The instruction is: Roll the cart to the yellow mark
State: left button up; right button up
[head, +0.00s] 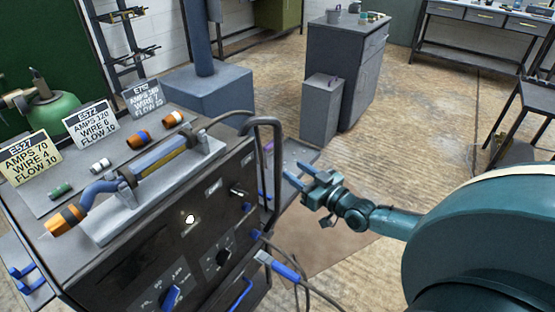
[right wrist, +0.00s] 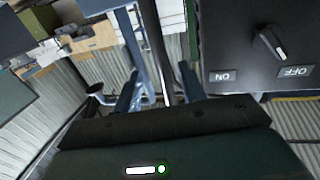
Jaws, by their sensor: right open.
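The cart (head: 135,262) is a dark welding cart with a knobbed front panel, standing at the left of the head view. Its upright bent handle (head: 277,150) rises at the panel's right side. My right gripper (head: 297,174) is open, just right of the handle, with its fingers pointing at it. In the right wrist view, the handle bar (right wrist: 158,45) runs between the two spread fingers of the gripper (right wrist: 158,90); I cannot tell whether they touch it. The cart's panel (right wrist: 225,45) is at the upper right there. My left gripper is out of view.
A torch (head: 160,157), several small rolls and label cards (head: 90,122) lie or stand on the cart top. Cables (head: 300,268) hang at its front. A grey cabinet (head: 345,75) stands behind, with a workbench (head: 480,20) at the back right. The floor (head: 420,130) between is clear.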

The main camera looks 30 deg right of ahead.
aim_at(281, 161)
jog(key=w, duration=0.2)
jog(key=w+a, duration=0.1)
jog(key=w, duration=0.2)
jog(key=w+b, duration=0.1)
jog(key=w, duration=0.1)
jog(key=shift+w+a, duration=0.25)
jog(key=shift+w, duration=0.1)
grip_shut()
